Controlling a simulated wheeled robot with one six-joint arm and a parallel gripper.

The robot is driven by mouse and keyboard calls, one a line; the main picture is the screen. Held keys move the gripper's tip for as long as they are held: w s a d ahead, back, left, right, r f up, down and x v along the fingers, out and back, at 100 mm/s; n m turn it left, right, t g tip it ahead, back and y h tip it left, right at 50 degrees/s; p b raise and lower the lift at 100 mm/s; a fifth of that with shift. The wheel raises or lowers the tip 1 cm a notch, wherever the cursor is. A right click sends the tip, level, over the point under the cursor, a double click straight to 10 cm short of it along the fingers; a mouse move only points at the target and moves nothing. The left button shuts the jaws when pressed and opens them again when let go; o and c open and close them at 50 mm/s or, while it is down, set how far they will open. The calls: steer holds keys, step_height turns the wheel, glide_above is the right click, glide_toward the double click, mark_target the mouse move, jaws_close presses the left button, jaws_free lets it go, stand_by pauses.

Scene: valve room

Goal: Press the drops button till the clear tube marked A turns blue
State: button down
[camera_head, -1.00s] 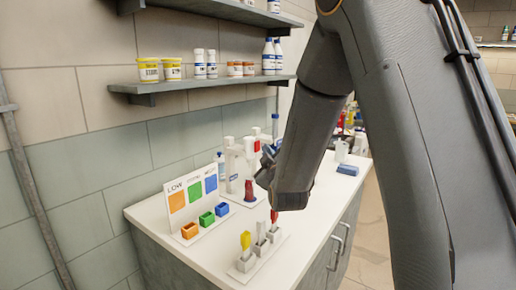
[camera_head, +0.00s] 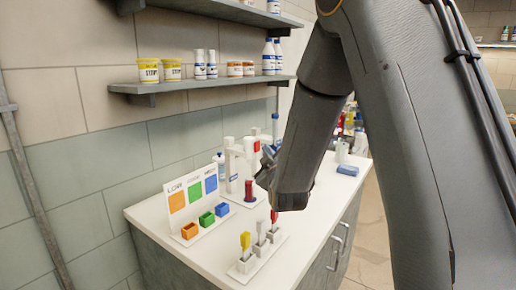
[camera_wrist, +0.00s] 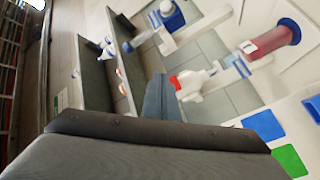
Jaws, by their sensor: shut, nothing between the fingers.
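The clear tube (camera_head: 249,190) stands upright at the foot of a white dispenser stand (camera_head: 231,163) on the counter. Its contents look red, also in the wrist view (camera_wrist: 269,42), where a blue ring shows at one end. No letter A is readable on it. A red button (camera_head: 256,146) sits on the white dispenser head; it also shows in the wrist view (camera_wrist: 175,83). My gripper (camera_head: 267,165) is shut and empty, just right of the dispenser in the head view. In the wrist view its fingertips (camera_wrist: 161,97) appear close to the red button; contact cannot be told.
A card (camera_head: 192,192) with orange, green and blue squares stands left, behind orange, green and blue bins (camera_head: 206,219). A white rack (camera_head: 258,257) with coloured-topped pieces is at the front. A shelf (camera_head: 200,84) with jars hangs above. A blue block (camera_head: 347,170) lies right.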

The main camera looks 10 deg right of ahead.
steer(key=shift+w+a, duration=0.1)
stand_by(0.7)
steer(key=shift+w+a, duration=0.15)
steer(key=shift+w, duration=0.05)
steer(key=shift+w+a+b, duration=0.35)
steer(key=shift+a, duration=0.05)
stand_by(0.9)
stand_by(0.4)
steer(key=shift+s+d, duration=0.65)
steer(key=s+d, duration=0.3)
steer(key=shift+s+d, duration=0.3)
stand_by(0.3)
stand_by(0.6)
